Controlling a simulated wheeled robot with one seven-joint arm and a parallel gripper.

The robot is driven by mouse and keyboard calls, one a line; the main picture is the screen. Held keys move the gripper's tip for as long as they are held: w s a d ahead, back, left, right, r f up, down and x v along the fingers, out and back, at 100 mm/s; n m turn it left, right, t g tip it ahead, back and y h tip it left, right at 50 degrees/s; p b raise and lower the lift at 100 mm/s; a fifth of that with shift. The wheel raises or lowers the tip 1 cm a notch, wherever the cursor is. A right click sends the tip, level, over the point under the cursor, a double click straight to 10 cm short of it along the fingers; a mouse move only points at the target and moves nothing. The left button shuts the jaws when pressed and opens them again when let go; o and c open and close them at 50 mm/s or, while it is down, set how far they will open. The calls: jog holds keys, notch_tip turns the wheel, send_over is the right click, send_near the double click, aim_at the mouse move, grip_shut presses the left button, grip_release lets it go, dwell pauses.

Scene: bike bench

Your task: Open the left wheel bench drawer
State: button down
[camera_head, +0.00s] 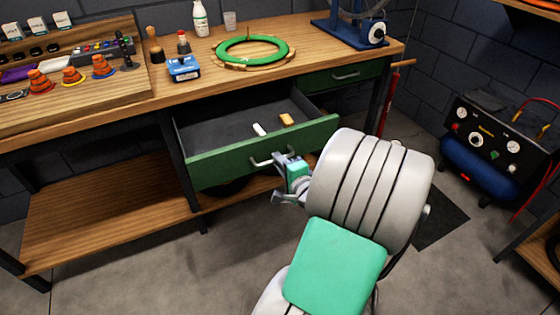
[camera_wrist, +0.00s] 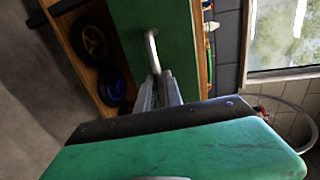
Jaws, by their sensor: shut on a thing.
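The green left wheel bench drawer (camera_head: 245,155) is pulled out from under the wooden bench in the head view, with its dark inside showing. A white piece and an orange piece (camera_head: 287,119) lie in it. My gripper (camera_head: 279,160) is at the drawer front, shut on the silver bar handle (camera_head: 261,163). In the wrist view my gripper's fingers (camera_wrist: 160,88) close on one end of the handle (camera_wrist: 152,50), against the green drawer front (camera_wrist: 128,22).
A second green drawer (camera_head: 345,76) to the right is shut. The benchtop holds a green ring (camera_head: 250,50), a blue box (camera_head: 184,68) and a blue stand (camera_head: 350,30). A lower shelf (camera_head: 110,215) runs below. A blue compressor (camera_head: 480,150) stands at the right. Grey floor is clear in front.

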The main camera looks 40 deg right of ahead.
jog(key=c, duration=1.5)
grip_release()
jog(key=v, duration=0.7)
jog(key=shift+s+p, duration=0.35)
jog(key=shift+p, duration=0.05)
jog(key=shift+a, duration=0.1)
jog(key=w+a+r+n+g+y+p, duration=0.1)
jog(key=a+n+g+y+p, duration=0.25)
jog(key=a+n, duration=0.3)
jog(key=w+a+r+n+g+y+p, duration=0.25)
jog(key=a+n+p, duration=0.25)
jog(key=a, duration=0.3)
jog(key=s+a+r+n+g+h+p, duration=0.1)
jog(key=s+a+r+n+g+p, duration=0.1)
jog(key=r, duration=0.5)
jog(key=s+a+r+n+g+h+p, duration=0.1)
jog(key=s+a+r+n+g+p, duration=0.2)
jog(key=r+n+p, duration=0.4)
jog(key=shift+s+a+r+g+h, duration=0.35)
jog(key=shift+a+r+g, duration=0.2)
jog(key=shift+a, duration=0.7)
